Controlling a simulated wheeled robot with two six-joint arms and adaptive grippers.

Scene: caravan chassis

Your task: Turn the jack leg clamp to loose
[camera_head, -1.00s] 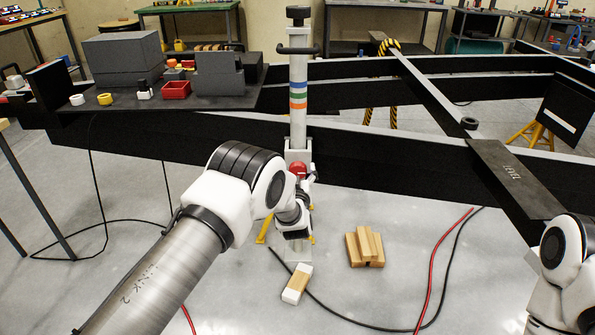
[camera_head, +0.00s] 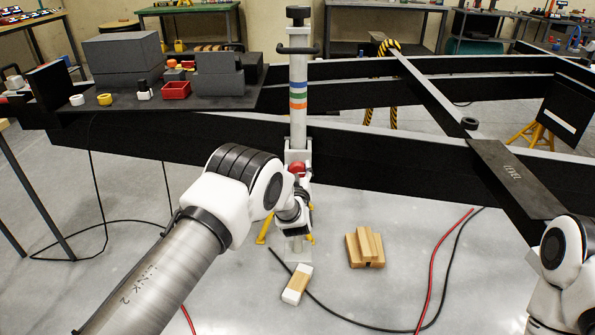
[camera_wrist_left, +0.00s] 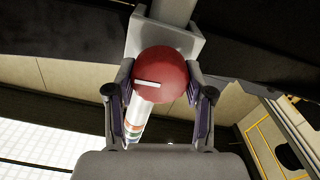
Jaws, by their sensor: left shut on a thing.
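The jack leg (camera_head: 298,100) stands upright at the chassis beam, with blue, green and orange bands and a dark cross handle near its top. Its clamp has a round red knob (camera_head: 297,168). In the left wrist view the knob (camera_wrist_left: 161,75) fills the space between the fingers, and a short white mark on its face lies nearly level. My left gripper (camera_head: 304,180) is shut on the knob, one finger on each side. In the head view my wrist partly hides the clamp and the lower leg. My right gripper is out of view.
The black chassis beam (camera_head: 400,165) runs behind the jack leg. A black shelf (camera_head: 225,102) with grey boxes and a red bin (camera_head: 176,90) is at the left. Stacked wood blocks (camera_head: 365,247) and a white-ended block (camera_head: 297,284) lie on the floor near cables.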

